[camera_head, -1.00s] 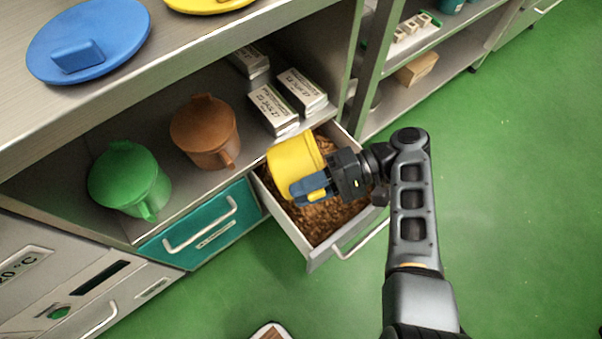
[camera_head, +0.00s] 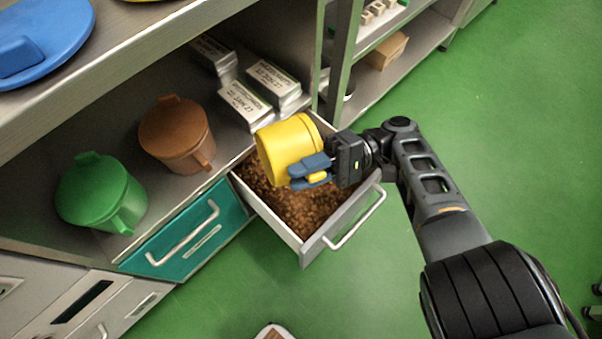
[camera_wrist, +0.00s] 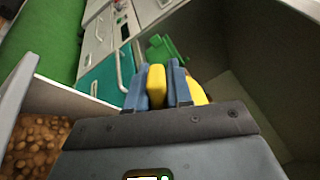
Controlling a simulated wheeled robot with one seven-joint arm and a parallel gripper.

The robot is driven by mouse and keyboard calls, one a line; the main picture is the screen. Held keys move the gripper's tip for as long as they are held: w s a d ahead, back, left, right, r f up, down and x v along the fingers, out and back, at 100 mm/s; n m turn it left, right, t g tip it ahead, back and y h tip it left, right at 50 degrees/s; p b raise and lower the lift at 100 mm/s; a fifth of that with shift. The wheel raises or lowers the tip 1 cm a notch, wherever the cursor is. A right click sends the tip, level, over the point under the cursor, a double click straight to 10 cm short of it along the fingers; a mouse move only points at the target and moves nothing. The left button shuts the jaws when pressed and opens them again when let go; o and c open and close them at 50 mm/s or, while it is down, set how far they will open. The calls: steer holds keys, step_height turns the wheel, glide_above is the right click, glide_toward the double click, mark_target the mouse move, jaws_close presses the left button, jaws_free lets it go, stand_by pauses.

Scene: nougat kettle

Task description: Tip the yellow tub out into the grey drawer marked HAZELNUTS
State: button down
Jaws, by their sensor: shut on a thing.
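The yellow tub (camera_head: 287,139) is tipped on its side above the open grey drawer (camera_head: 316,247) in the head view. My gripper (camera_head: 312,172) is shut on the tub's handle. In the wrist view my gripper (camera_wrist: 157,88) has its blue fingers on both sides of the yellow handle, and a strip of the tub (camera_wrist: 197,92) shows behind them. Brown nuts (camera_head: 303,212) cover the drawer's floor. The tub's mouth and inside are hidden from me, and no falling pieces show. No marking on the drawer is readable here.
A closed teal drawer (camera_head: 165,252) is left of the grey one. A brown lidded tub (camera_head: 176,135), a green lidded tub (camera_head: 98,192) and labelled boxes (camera_head: 246,103) stand on the shelf above. Open green floor (camera_head: 480,130) lies to the right.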

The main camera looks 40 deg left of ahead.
steer(key=shift+w+g+b, duration=0.3)
steer(key=shift+w+b, duration=0.05)
steer(key=shift+b, duration=0.7)
steer(key=shift+w+d+r+g+y+b, duration=0.1)
steer(key=shift+d+g+y+b, duration=0.2)
steer(key=shift+b, duration=0.7)
steer(key=g+b, duration=0.1)
steer(key=b, duration=0.1)
steer(key=w+r+g+b, duration=0.1)
steer(key=b, duration=0.2)
steer(key=shift+w+d+y, duration=0.2)
steer(key=shift+w+y, duration=0.05)
steer(key=shift+y, duration=0.15)
steer(key=shift+w+d+r+b, duration=0.1)
steer(key=shift+w+r+b, duration=0.05)
steer(key=shift+r+b, duration=0.2)
steer(key=shift+r, duration=0.1)
